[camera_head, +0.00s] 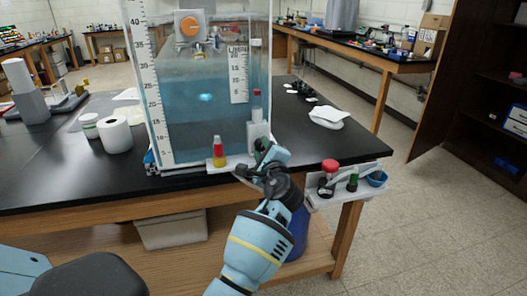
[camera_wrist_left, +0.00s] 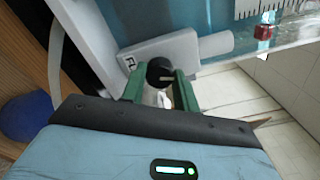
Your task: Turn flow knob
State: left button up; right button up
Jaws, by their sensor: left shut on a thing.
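The flow knob is a small dark round knob (camera_wrist_left: 159,70) on a white block (camera_wrist_left: 178,50) lettered "FL", the rest of the lettering hidden. My left gripper (camera_wrist_left: 160,84) has its green fingers on either side of the knob, shut on it. In the head view my left gripper (camera_head: 263,154) reaches up to the white fitting (camera_head: 257,131) at the tank's lower right corner. There the gripper hides the knob, and its turn angle is hard to read. My right gripper is in neither view.
A clear water tank (camera_head: 205,125) with scales stands on the black bench (camera_head: 60,190). A red-and-yellow bottle (camera_head: 218,152) stands left of my gripper.

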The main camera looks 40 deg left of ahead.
pick_arm(q)
jog(key=n+b, duration=0.1)
jog(key=n, duration=0.1)
jog(key=shift+f+n, duration=0.15)
jog(key=shift+n, duration=0.25)
jog(key=n+b, duration=0.2)
jog(key=n, duration=0.3)
jog(key=shift+n+b, duration=0.45)
jog(key=shift+n, duration=0.45)
jog(key=shift+n+b, duration=0.35)
jog(key=shift+n, duration=0.35)
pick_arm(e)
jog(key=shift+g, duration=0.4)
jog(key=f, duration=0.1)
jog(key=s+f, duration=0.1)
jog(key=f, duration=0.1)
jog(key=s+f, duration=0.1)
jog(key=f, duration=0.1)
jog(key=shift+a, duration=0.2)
pick_arm(q)
jog(key=shift+n, duration=0.4)
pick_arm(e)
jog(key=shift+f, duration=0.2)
pick_arm(q)
jog(key=o, duration=1)
jog(key=shift+d, duration=0.1)
